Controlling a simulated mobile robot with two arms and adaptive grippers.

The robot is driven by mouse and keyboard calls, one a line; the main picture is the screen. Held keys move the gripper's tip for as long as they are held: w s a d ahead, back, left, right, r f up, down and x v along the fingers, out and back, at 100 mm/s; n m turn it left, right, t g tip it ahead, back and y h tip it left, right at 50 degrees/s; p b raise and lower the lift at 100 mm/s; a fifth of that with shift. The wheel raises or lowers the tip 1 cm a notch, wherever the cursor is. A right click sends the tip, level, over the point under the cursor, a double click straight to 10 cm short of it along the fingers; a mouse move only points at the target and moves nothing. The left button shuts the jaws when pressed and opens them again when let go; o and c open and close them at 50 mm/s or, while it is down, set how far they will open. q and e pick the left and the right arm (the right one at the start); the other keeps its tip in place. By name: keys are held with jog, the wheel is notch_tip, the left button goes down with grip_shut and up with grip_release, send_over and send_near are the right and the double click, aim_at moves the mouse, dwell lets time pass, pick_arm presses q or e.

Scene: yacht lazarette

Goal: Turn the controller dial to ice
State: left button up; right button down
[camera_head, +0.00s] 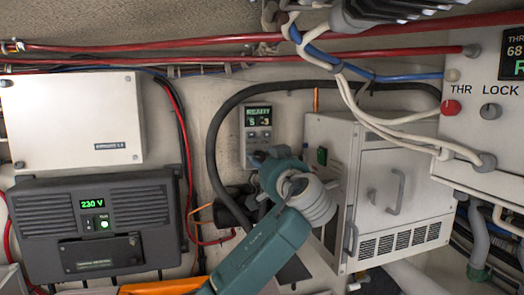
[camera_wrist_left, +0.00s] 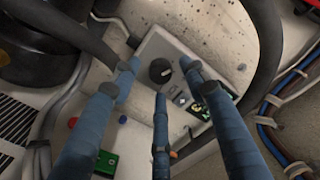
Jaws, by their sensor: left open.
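The controller (camera_head: 257,122) is a small pale box on the back wall with a green lit display reading READY. Its lower part is hidden behind my left arm in the head view. In the left wrist view the controller's black round dial (camera_wrist_left: 160,71) shows with a small pale mark on its right side; any labels around it are too small to read. My left gripper (camera_wrist_left: 160,80) is open, its blue fingers spread around the dial, with no clear contact visible. The fingers are mostly hidden behind the wrist in the head view. My right gripper is not in view.
A white cabinet (camera_head: 394,192) with handles stands right of the controller. A thick black hose (camera_head: 214,137) loops round it. A dark unit (camera_head: 100,222) reading 230 V and a white box (camera_head: 74,120) are at left. A panel with a red knob (camera_head: 450,107) is at upper right.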

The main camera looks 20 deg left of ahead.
pick_arm(q)
jog(key=shift+w+a+r, duration=0.1)
jog(key=shift+w+a, duration=0.15)
jog(key=shift+w, duration=0.25)
jog(key=shift+c, duration=1.2)
grip_shut()
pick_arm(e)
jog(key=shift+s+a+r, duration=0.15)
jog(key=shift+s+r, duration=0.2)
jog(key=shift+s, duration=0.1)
